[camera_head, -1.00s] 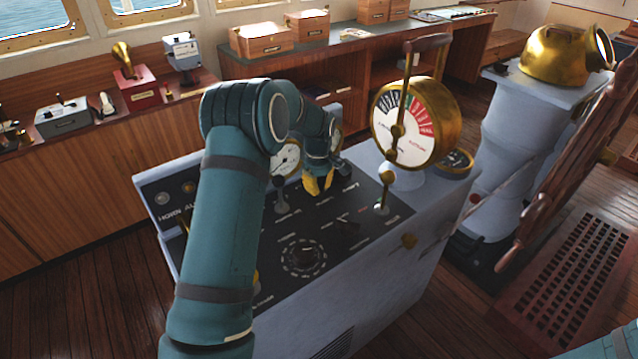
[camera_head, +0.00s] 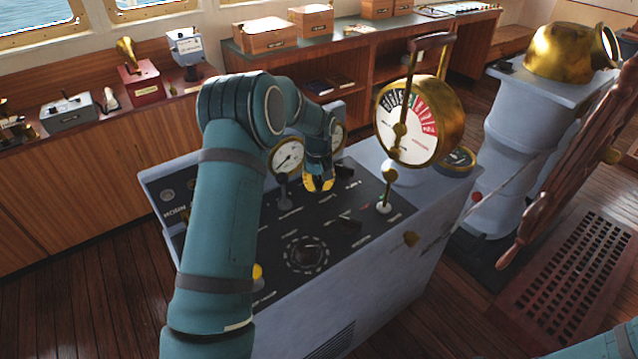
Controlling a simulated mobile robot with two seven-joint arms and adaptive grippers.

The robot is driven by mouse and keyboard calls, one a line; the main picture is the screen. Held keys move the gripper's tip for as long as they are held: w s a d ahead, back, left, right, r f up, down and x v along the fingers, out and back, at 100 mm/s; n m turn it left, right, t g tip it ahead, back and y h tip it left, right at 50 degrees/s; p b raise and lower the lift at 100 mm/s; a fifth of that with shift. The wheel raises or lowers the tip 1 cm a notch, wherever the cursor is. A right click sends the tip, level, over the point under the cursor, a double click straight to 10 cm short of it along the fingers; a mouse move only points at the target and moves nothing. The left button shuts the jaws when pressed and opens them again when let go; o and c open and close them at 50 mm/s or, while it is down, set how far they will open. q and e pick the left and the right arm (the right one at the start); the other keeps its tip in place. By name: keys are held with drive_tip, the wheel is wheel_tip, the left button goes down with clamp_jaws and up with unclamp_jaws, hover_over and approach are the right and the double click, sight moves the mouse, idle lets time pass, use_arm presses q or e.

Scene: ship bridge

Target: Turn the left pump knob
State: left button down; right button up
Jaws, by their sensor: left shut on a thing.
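My left gripper (camera_head: 319,184), with yellow fingertips, reaches down onto the dark top panel of the grey console (camera_head: 377,262). It is shut on the left pump knob, which is mostly hidden between the fingertips, so its turn angle cannot be read. Another dark knob (camera_head: 344,169) sits just to the right and behind the gripper. My left arm covers the left part of the panel. My right gripper is out of view; only a piece of my right arm shows at the bottom right corner.
Two small gauges, one white-faced (camera_head: 287,157), stand close beside the gripper. A brass telegraph dial (camera_head: 409,127) and a small lever (camera_head: 386,190) rise to the right. A round dial knob (camera_head: 306,254) and a dark switch (camera_head: 350,224) lie nearer on the panel.

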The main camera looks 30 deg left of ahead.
sight(319, 183)
use_arm(q)
drive_tip(key=shift+s+f, duration=0.1)
drive_tip(key=shift+f, duration=0.05)
drive_tip(key=c, duration=1)
unclamp_jaws()
drive_tip(key=shift+r, duration=0.6)
wheel_tip(319, 183, up, 11)
